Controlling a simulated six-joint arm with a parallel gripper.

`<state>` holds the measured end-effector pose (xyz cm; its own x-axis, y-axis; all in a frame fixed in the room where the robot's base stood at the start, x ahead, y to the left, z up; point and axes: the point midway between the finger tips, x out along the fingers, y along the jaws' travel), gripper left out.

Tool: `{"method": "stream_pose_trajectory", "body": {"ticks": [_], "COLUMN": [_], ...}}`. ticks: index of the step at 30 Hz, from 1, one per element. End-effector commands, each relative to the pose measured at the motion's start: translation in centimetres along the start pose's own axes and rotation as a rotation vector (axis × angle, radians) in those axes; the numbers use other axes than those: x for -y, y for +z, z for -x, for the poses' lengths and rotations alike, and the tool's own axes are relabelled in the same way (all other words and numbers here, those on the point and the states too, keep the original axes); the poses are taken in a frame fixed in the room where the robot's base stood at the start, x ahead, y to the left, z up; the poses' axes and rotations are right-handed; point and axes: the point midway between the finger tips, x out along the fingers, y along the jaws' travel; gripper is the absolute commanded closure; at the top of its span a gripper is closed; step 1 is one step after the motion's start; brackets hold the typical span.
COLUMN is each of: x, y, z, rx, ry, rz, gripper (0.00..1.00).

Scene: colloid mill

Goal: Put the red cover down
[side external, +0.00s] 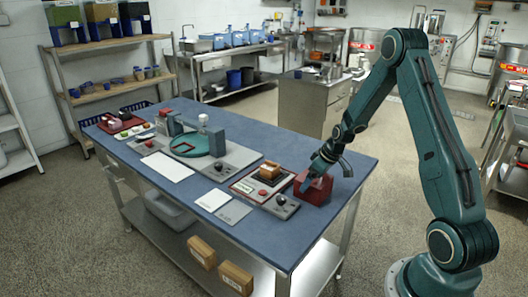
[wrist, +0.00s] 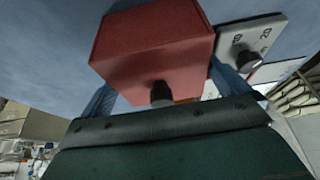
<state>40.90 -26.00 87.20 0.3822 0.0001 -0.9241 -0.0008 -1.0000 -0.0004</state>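The red cover (side external: 315,190) is a box-like piece at the right end of the blue table, beside the small control panels. In the wrist view the red cover (wrist: 150,45) fills the upper middle, with a dark knob (wrist: 160,92) on its near face. My gripper (side external: 313,182) reaches down over it from the right. In the wrist view the blue fingers of my gripper (wrist: 162,88) lie against its left and right sides, shut on it. The cover is at or very near the table top; I cannot tell whether it touches.
A grey panel with a black knob (side external: 281,205) stands close left of the cover, also seen in the wrist view (wrist: 250,45). Beside it is a panel with a brown block (side external: 270,170). White sheets (side external: 213,199) lie farther left. The blue table (side external: 285,240) is bare along its front right.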

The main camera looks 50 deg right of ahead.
Motion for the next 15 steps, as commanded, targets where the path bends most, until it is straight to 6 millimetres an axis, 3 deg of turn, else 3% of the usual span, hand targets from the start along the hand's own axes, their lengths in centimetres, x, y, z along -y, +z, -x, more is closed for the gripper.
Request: {"method": "stream_pose_trajectory", "body": {"ticks": [8,15], "x": [0.0,0.0], "y": [-0.1,-0.2], "z": [0.3,1.8], "rx": [-0.001,-0.001], "ry": [0.000,0.001], "rz": [0.000,0.000], "gripper": [0.00,0.00]}}
